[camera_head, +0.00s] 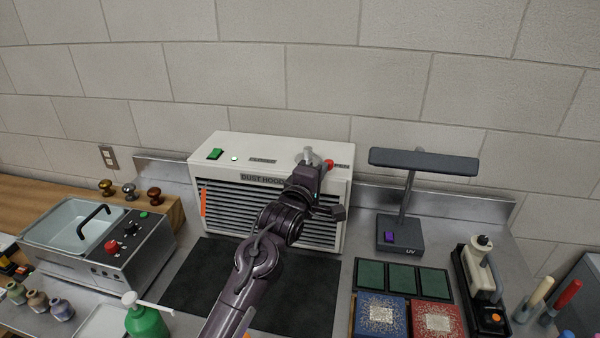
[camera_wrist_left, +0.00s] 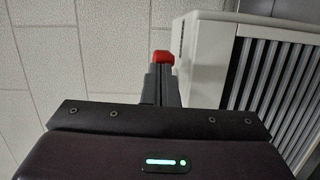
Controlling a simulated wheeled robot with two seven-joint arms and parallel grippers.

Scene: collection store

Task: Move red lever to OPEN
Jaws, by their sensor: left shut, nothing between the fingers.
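The dust hood (camera_head: 225,143) is a white box with a louvred front, standing against the back wall. Its lever has a pale pivot on the top face, and its red knob (camera_head: 329,163) lies to the right, beside the OPEN label (camera_head: 342,166). The CLOSED label (camera_head: 262,160) is left of the pivot. My left gripper (camera_head: 322,172) is shut and empty, at the hood's top right front by the knob. In the left wrist view the red knob (camera_wrist_left: 162,57) shows just beyond the shut fingertips (camera_wrist_left: 160,72); I cannot tell whether they touch. My right gripper is not in view.
A dark mat (camera_head: 200,280) lies before the hood. A UV lamp (camera_head: 400,235) stands right of it, with a sink unit (camera_head: 150,262) at left. Green pads (camera_head: 402,278), a blue box (camera_head: 380,312) and a green pump bottle (camera_head: 147,320) are nearer.

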